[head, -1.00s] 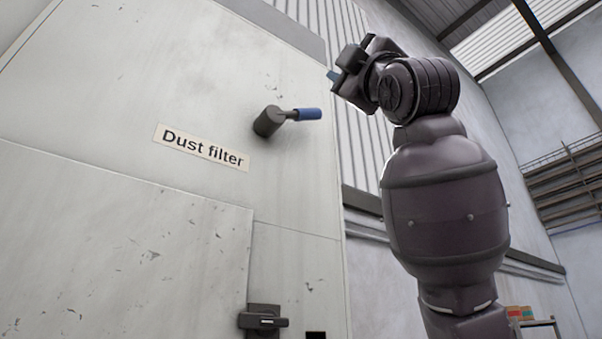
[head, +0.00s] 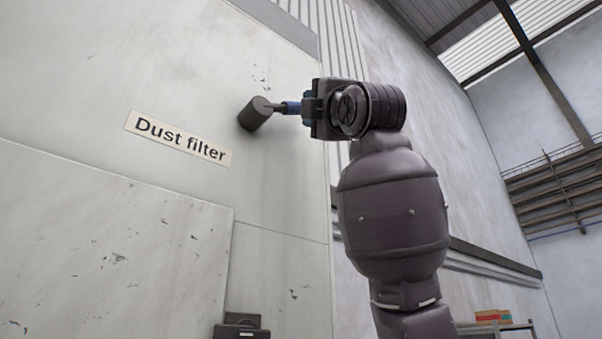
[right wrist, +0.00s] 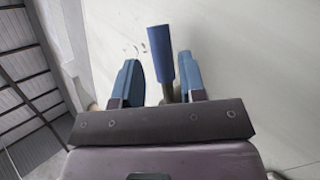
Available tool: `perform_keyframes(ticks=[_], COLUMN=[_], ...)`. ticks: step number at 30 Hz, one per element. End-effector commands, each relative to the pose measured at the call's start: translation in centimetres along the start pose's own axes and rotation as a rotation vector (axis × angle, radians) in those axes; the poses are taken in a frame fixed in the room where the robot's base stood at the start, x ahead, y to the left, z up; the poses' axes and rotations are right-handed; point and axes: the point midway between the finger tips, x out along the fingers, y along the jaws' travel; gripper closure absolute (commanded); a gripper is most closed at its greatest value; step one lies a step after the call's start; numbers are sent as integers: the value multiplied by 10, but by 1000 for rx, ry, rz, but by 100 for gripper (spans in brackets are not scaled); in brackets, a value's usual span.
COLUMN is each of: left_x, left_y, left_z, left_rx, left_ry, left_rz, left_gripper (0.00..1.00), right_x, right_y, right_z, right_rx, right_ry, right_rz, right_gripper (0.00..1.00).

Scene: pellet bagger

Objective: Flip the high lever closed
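The high lever has a dark round hub (head: 254,115) on the pale dust filter panel. Its blue handle (head: 291,107) points right, roughly level in the head view. My right gripper (head: 308,108) is at the handle's outer end and hides part of it. In the right wrist view, the blue handle (right wrist: 160,52) stands between the two blue fingers of my right gripper (right wrist: 158,60). The fingers are apart, with narrow gaps beside the handle, so they look open around it. My left gripper is not in view.
A "Dust filter" label (head: 179,138) is left of the lever. A dark latch (head: 241,327) sits lower on the panel, partly cut off. The panel ends just right of the lever. A shelf with boxes (head: 493,317) stands far off at lower right.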

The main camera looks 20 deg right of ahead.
Motion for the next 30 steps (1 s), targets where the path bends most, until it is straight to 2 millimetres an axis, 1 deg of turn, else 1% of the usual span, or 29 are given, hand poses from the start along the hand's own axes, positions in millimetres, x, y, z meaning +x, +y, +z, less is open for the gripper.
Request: perform_keyframes(ticks=[1,3,9,15,24,26,30], left_x=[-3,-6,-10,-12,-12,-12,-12], left_y=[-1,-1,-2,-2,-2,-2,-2], left_z=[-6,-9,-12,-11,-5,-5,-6], left_rx=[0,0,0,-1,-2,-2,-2], left_ry=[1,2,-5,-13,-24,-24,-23], left_rz=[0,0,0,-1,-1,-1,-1], left_gripper=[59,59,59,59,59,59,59], right_x=[11,23,49,60,60,60,60], right_y=[2,2,1,0,0,0,0], right_z=[0,1,0,1,0,0,0], right_rx=[3,4,3,2,2,2,1], right_ry=[1,1,1,-1,-1,-1,-1], right_rz=[-3,-2,-1,0,0,0,0], right_gripper=[62,62,62,62,62,71,93])
